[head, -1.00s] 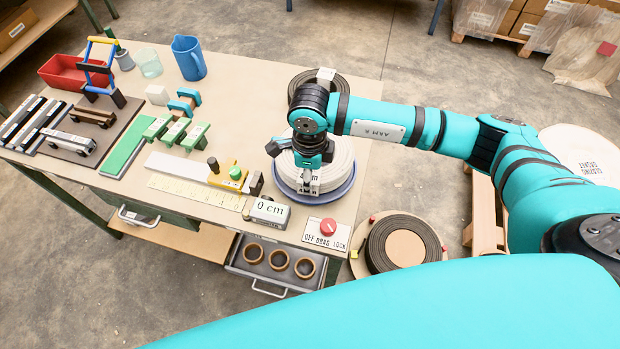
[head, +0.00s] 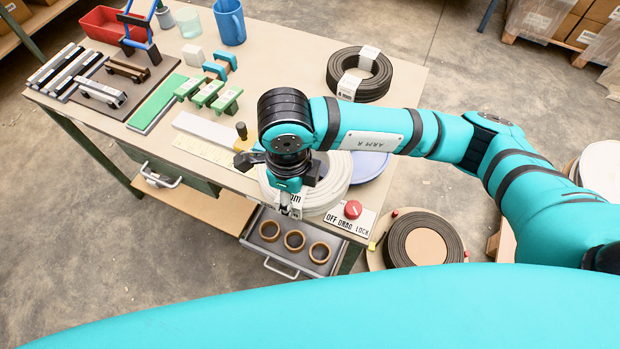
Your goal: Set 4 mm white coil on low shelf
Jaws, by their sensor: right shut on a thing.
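The white coil (head: 335,182) is at the front edge of the workbench, partly hidden by my right arm and gripper. Its label shows only "mm" beside the fingers. My right gripper (head: 291,208) points down and is shut on the coil's near left side. The coil is left of the blue round plate (head: 373,166) and overlaps it in the picture. I cannot tell how high it is held. A low wooden shelf (head: 200,210) shows under the bench at the left. My left gripper is not in view.
A black coil (head: 372,73) lies at the bench's back right. An open drawer with several brown rings (head: 294,240) sticks out below the front edge. A red knob (head: 352,209) is close to the coil. A dark coil (head: 425,240) lies beyond the bench's right end.

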